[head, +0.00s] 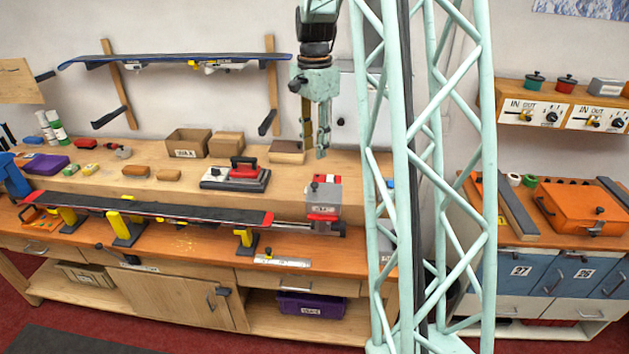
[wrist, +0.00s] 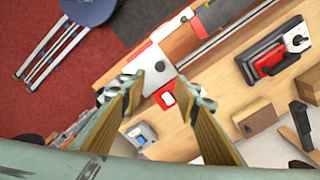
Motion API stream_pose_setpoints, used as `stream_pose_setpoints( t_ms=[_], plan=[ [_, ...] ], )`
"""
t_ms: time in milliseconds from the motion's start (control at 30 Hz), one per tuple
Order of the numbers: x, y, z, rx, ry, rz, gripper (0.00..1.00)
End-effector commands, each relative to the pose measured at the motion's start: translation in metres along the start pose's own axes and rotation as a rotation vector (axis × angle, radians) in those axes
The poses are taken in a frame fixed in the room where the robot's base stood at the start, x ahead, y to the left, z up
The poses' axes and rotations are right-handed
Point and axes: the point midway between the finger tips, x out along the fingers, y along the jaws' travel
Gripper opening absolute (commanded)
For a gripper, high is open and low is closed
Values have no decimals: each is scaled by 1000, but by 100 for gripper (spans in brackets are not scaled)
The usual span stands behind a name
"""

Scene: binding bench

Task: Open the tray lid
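An orange lidded box (head: 582,205), the likeliest tray, sits on the right-hand bench. My gripper (head: 315,148) hangs over the back of the long wooden bench, well left of the box, behind my lattice column in between. Its two fingers point down and are apart, with nothing between them. In the wrist view my gripper (wrist: 168,92) is also spread and empty, above a grey and red block (wrist: 150,68). The orange box is not in the wrist view.
A red iron-like tool (head: 240,170) and the grey and red block (head: 324,198) stand on the long bench. A dark ski or board (head: 150,207) lies on yellow supports. A shelf with switch boxes (head: 560,110) hangs above the orange box. A stool (wrist: 85,12) stands on the red floor.

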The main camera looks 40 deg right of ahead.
Motion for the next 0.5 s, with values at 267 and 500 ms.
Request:
stream_pose_setpoints(
  t_ms=[267,500],
  plan=[
    [29,0,0,0,-1,2,29],
    [60,0,0,0,-1,2,29]
  ],
)
